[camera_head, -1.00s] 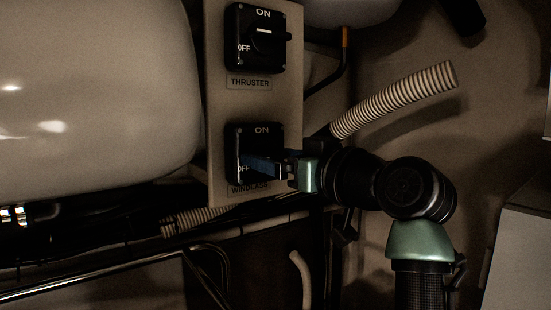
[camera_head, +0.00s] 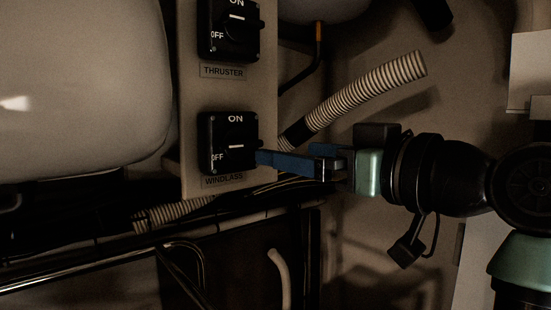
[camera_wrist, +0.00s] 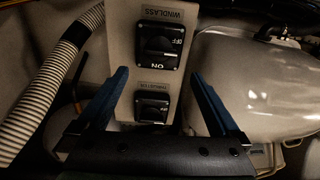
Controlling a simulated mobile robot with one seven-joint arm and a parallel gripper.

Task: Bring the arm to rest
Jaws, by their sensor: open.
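My gripper (camera_head: 262,157) is at the right edge of the switch panel (camera_head: 265,95) in the head view, its blue fingers pointing left. In the wrist view my gripper (camera_wrist: 158,73) has its two fingers wide apart with nothing between them. The black WINDLASS switch (camera_head: 218,130) is left of the fingertips; its white mark lies level. It also shows in the wrist view (camera_wrist: 143,62), beyond the fingertips. The THRUSTER switch (camera_head: 212,22) sits above it, its mark also level. My arm reaches in from the right.
A ribbed hose (camera_head: 365,97) slants up and right just above my gripper. A large pale tank (camera_head: 80,90) fills the left. Dark pipes (camera_head: 70,262) run below the panel. A pale box (camera_head: 530,70) stands at the right edge.

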